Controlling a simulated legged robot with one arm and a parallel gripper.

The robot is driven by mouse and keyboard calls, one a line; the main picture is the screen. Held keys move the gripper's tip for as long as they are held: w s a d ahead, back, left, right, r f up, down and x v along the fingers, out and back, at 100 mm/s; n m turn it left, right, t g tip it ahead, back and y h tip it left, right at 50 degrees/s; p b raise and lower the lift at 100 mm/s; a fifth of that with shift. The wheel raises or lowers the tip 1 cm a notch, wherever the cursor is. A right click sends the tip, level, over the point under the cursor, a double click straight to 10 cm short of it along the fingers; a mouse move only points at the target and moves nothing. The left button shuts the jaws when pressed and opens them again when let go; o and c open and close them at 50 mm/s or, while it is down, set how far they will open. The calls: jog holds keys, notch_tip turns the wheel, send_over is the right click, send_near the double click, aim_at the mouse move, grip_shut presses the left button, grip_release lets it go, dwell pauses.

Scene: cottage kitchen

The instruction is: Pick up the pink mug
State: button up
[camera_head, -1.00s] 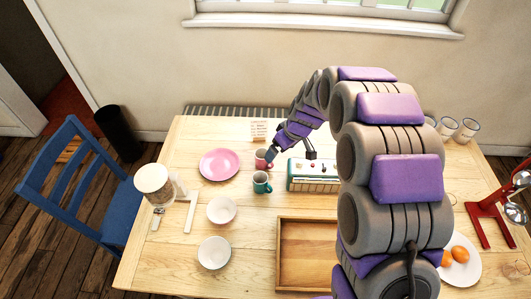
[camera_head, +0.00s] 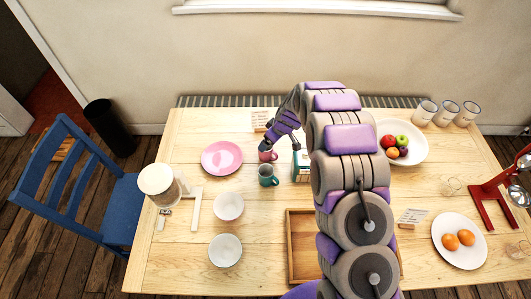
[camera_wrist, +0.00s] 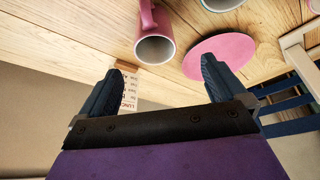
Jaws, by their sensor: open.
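The pink mug (camera_head: 267,155) stands on the wooden table beside the teal mug (camera_head: 268,176), close behind it. In the wrist view the pink mug (camera_wrist: 154,46) shows its open mouth and its handle, beyond the fingertips and between them in width. My gripper (camera_wrist: 160,80) is open and empty, with its two dark fingers spread apart. In the head view my gripper (camera_head: 267,143) is just above and behind the pink mug; its fingertips are small there and I cannot tell whether they touch it.
A pink plate (camera_head: 222,158) lies left of the mugs. A green-and-white box (camera_head: 301,166) stands to their right, partly behind my arm. A small printed card (camera_head: 261,120) is behind. White bowls (camera_head: 229,206) and a wooden tray (camera_head: 300,270) are nearer the front.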

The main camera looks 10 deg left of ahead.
aim_at(269, 153)
jog(key=x, duration=1)
jog(key=shift+w+d+f+b, duration=0.2)
jog(key=shift+w+f+b, duration=0.1)
jog(key=shift+b, duration=0.05)
jog(key=shift+d+r, duration=0.1)
jog(key=shift+d, duration=0.15)
jog(key=shift+a, duration=0.25)
jog(key=c, duration=0.7)
jog(key=shift+d, duration=0.1)
jog(key=c, duration=0.5)
